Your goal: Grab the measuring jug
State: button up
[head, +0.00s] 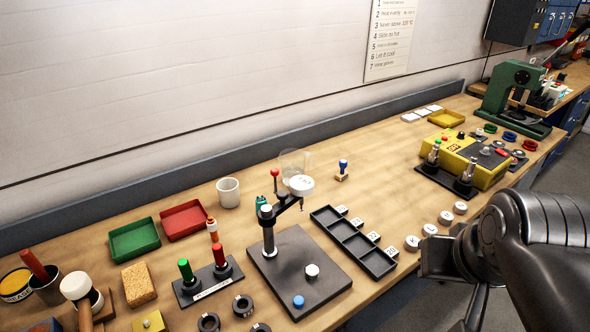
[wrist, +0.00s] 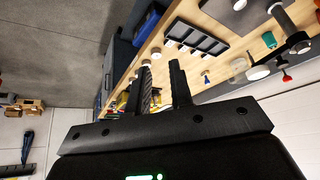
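A clear, see-through vessel (head: 291,160), which looks like the measuring jug, stands at the back middle of the bench in the head view. A white round head on a jointed stand arm partly covers it. A faint clear shape (wrist: 238,64) in the wrist view seems to be the same jug. My gripper (wrist: 160,72) has its two dark fingers apart with nothing between them. In the head view my arm is at the right, over the bench's front edge, well away from the jug; the fingertips are hard to make out there.
A stand on a dark plate (head: 307,248) is in front of the jug. A white mug (head: 228,192) is to its left and a small blue-topped stamp (head: 343,167) to its right. A black divided tray (head: 352,243) lies nearer. Bare bench (head: 385,160) shows right of the stamp.

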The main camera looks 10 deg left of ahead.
jog(key=w+a+r+m+t+y, duration=0.15)
jog(key=w+a+m+y, duration=0.25)
jog(key=w+a+m, duration=0.55)
jog(key=w+a+r+m+t+y, duration=0.15)
jog(key=w+a+y, duration=0.4)
jog(key=w, duration=0.85)
jog(key=w+a+r+m+y, duration=0.2)
jog(key=w+a+m+y, duration=0.3)
jog(key=w+a, duration=0.55)
jog(key=w+d+f+m+t+h, duration=0.1)
jog(key=w+d+f+m+t, duration=0.15)
jog(key=w+m, duration=0.45)
jog(key=w+d+f+m+t+h, duration=0.25)
jog(key=w+m, duration=0.25)
jog(key=w, duration=0.3)
jog(key=shift+y, duration=0.3)
jog(key=f, duration=2)
jog(key=shift+a+f, duration=0.2)
jog(key=shift+a, duration=0.2)
jog(key=shift+x, duration=3.65)
jog(key=shift+d+r, duration=0.1)
jog(key=shift+c, duration=0.6)
grip_shut()
